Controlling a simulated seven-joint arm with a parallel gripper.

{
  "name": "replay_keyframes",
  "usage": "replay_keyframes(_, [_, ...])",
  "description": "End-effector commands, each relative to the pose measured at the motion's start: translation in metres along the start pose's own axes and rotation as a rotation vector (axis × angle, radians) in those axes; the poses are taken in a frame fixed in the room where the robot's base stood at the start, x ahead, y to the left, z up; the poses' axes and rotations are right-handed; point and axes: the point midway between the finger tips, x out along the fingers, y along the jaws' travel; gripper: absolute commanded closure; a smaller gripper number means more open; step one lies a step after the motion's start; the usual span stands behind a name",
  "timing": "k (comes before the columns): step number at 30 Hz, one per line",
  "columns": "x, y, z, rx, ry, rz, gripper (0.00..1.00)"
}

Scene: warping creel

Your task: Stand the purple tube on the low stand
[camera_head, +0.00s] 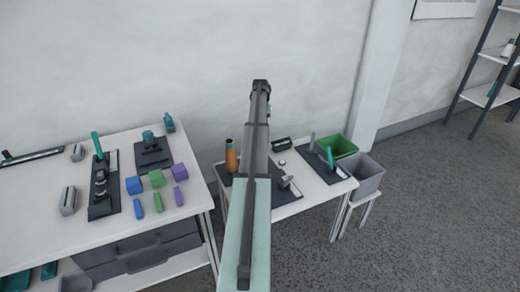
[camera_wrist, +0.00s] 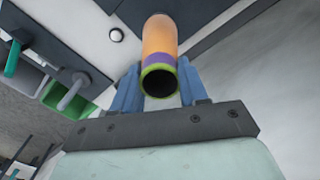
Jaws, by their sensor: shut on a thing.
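The tube (camera_wrist: 160,48) between my blue fingers in the wrist view is mostly orange, with a purple band and a lime-green rim. My gripper (camera_wrist: 160,88) is shut on it near the rim, its open end facing the camera. An orange tube (camera_head: 231,155) shows upright left of my arm in the head view. My fingers are hidden there. A dark board (camera_head: 325,167) with a grey peg and a teal peg is on the right table; it also shows in the wrist view (camera_wrist: 50,40). I cannot tell which fixture is the low stand.
A green bin (camera_head: 340,146) and a grey bin (camera_head: 364,175) stand at the right table's end. A white knob (camera_head: 282,162) is beside my arm. The left table (camera_head: 25,190) holds dark fixtures and several coloured blocks. A shelf rack (camera_head: 495,92) stands far right.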

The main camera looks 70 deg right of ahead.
Motion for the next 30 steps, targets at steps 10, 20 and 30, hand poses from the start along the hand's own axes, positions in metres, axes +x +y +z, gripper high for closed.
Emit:
replay_keyframes(10, [-0.029, 0.0, 0.0, 0.0, 0.001, 0.0, 0.91])
replay_keyframes(20, [-0.056, 0.0, 0.0, 0.0, 0.001, 0.0, 0.91])
replay_keyframes(30, [-0.083, 0.0, 0.0, 0.0, 0.001, 0.0, 0.91])
